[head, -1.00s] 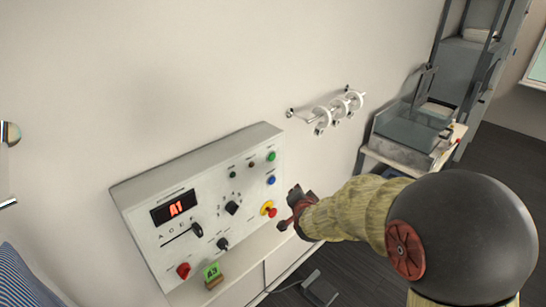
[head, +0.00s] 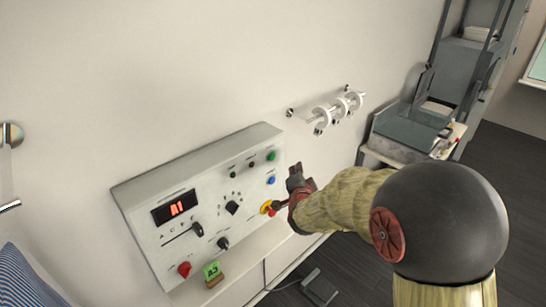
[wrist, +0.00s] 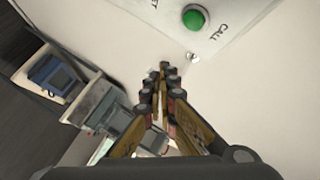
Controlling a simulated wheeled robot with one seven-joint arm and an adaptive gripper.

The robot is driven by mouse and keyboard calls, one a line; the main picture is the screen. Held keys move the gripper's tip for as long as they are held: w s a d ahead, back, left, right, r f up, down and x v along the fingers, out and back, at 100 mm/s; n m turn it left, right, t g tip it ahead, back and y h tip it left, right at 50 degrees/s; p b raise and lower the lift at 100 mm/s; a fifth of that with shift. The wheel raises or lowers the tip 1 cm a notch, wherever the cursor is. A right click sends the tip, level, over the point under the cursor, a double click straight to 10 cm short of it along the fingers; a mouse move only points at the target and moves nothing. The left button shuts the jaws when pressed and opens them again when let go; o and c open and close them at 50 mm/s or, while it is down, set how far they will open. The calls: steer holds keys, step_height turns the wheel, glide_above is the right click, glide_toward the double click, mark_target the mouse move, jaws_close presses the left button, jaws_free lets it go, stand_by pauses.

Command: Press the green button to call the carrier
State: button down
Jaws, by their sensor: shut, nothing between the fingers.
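The green button (head: 271,156) is at the upper right corner of the grey control panel (head: 150,187). In the wrist view the green button (wrist: 194,18) shows near the top edge, beside the word CALL. My gripper (head: 296,170) is to the right of the panel, a little below and right of the green button in the head view. In the wrist view my gripper (wrist: 164,68) is shut and empty, its tips pointing up the picture, apart from the button. The panel's display (head: 175,207) glows red and seems to read A1.
A blue button (head: 271,180) lies below the green one, and a red-and-yellow button (head: 267,208) is lower, close to my gripper. A selector knob (head: 232,208) and a red knob (head: 184,269) are on the panel. A wall rail with white rings (head: 335,110) is to the right.

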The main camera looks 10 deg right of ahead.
mark_target(272, 157)
steer(key=w+a+p, duration=0.1)
steer(key=w+a, duration=0.3)
steer(key=w, duration=0.1)
steer(key=shift+w, duration=0.35)
steer(key=shift+w, duration=0.1)
stand_by(1.2)
steer(key=shift+w+a, duration=0.2)
steer(key=shift+w, duration=0.05)
